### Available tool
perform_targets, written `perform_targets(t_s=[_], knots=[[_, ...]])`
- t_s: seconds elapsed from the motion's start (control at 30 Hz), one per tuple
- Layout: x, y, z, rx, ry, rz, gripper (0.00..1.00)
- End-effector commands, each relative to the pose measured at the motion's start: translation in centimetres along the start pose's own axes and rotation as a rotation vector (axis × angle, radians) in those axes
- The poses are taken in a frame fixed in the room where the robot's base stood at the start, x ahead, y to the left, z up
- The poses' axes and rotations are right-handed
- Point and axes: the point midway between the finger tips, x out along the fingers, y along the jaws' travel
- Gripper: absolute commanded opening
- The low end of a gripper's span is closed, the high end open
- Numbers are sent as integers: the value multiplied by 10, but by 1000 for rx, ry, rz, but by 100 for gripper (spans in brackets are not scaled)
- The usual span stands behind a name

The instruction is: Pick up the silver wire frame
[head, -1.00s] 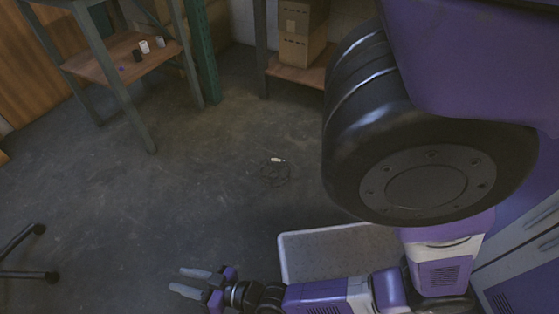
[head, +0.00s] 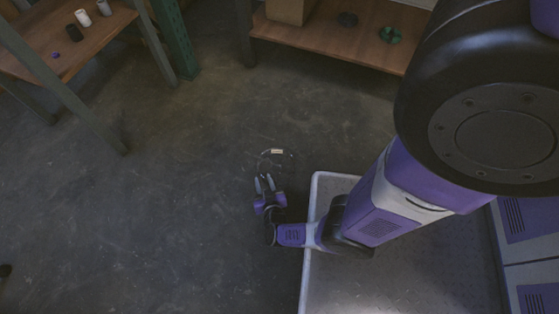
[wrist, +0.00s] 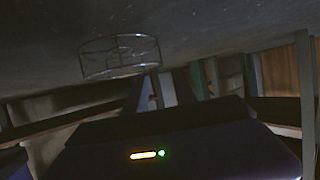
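The silver wire frame (head: 264,158) is a thin, round wire ring form on the concrete floor, with a small pale piece at its far side in the head view. It also shows in the wrist view as a drum-shaped wire outline (wrist: 119,52) at the upper left. My gripper (head: 264,183) is at the frame's near side in the head view, its two grey fingers pointing toward it and slightly apart. The fingers (wrist: 157,88) are dim in the wrist view, just below the frame. Nothing shows held between them. Whether they touch the wire cannot be told.
A wooden shelf table (head: 70,45) with small cups stands at the upper left. Another low wooden shelf (head: 330,38) with a box and small dark and green items is at the back. A light-rimmed grey tray-like surface (head: 309,250) lies under my arm.

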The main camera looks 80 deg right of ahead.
Motion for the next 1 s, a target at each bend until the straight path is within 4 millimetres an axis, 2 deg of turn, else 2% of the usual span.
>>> perform_targets(t_s=[0.6,0.93,1.0], knots=[[71,-3,6,-1,-1,-2,32],[76,-3,3,-3,-1,-4,32],[76,-3,3,-3,-1,-4,19]])
